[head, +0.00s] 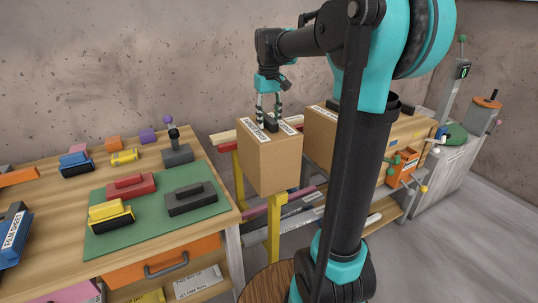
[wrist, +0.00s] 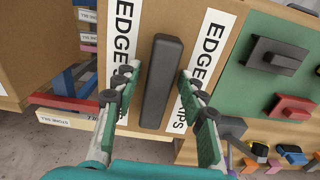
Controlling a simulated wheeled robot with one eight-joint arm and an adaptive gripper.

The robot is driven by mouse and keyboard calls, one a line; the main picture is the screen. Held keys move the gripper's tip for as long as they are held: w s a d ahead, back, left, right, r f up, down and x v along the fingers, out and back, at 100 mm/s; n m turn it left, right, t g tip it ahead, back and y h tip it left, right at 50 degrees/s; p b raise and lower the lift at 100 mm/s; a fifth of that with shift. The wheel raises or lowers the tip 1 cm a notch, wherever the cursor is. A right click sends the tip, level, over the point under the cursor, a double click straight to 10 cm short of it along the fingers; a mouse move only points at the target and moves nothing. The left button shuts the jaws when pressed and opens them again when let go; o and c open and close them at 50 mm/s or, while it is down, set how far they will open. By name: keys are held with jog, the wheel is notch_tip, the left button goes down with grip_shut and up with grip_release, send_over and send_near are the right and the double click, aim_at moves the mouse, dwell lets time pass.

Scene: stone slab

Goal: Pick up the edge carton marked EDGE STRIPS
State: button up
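The edge carton (head: 270,163) is a tan box sitting up on the yellow-legged stand in the head view. Its top carries two white labels and a dark bar handle (wrist: 163,80). In the wrist view the labels read EDGE on the left and EDGE STRIPS on the right, partly covered by my fingers. My gripper (head: 268,105) points down over the top of the carton. In the wrist view my gripper (wrist: 156,72) is open, with one finger on each side of the handle and a visible gap on both sides. I cannot tell the exact fingertip height.
A second tan carton (head: 320,135) stands just right, partly hidden by my arm. The wooden workbench (head: 165,240) at left holds a green mat (head: 150,228) with red, yellow and dark blocks. An orange vise-like tool (head: 402,165) is at right. A concrete wall is behind.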

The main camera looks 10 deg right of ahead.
grip_shut()
jog(key=shift+r, duration=0.1)
dwell(0.3)
